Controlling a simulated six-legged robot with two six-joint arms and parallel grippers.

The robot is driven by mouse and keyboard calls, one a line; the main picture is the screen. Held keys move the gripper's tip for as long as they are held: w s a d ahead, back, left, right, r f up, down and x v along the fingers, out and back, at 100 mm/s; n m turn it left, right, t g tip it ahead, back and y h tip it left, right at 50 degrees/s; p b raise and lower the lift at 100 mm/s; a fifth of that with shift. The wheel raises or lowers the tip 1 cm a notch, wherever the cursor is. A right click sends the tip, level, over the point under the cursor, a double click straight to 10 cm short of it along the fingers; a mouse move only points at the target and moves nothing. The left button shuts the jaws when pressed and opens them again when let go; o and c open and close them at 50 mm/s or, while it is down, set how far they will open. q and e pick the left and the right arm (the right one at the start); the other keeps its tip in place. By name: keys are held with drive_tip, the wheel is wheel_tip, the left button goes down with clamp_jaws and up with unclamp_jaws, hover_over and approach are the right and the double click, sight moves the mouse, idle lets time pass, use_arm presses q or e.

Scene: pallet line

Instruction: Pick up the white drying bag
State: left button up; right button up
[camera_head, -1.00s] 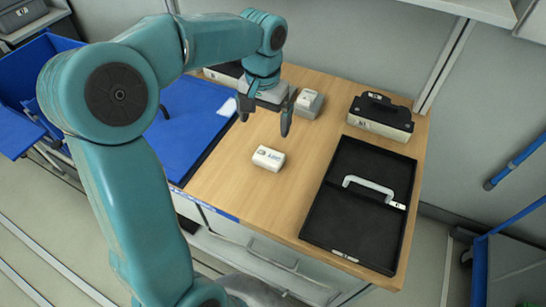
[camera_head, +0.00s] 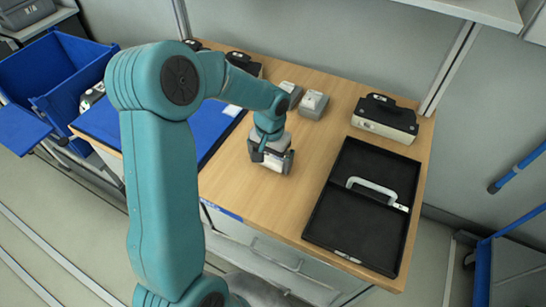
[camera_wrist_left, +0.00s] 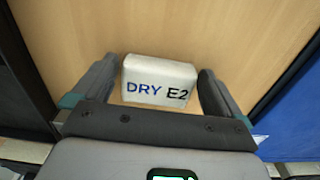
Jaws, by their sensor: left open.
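The white drying bag (camera_wrist_left: 160,76) lies on the wooden table and shows "DRY E2" in the left wrist view. It sits between the two open fingers of my left gripper (camera_wrist_left: 157,85), with a small gap visible on each side. In the head view my left gripper (camera_head: 272,160) points down over the bag's place, and it hides the bag there almost fully. My right gripper is not in view.
A black tray (camera_head: 328,222) with a light handle lies to the right on the table (camera_head: 240,178). A black-topped device (camera_head: 385,118) and small grey boxes (camera_head: 312,105) stand behind. A blue mat (camera_head: 212,137) is at left, beside blue bins (camera_head: 60,70).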

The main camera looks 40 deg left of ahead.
use_arm(q)
drive_tip(key=c, duration=0.8)
drive_tip(key=shift+w, duration=0.1)
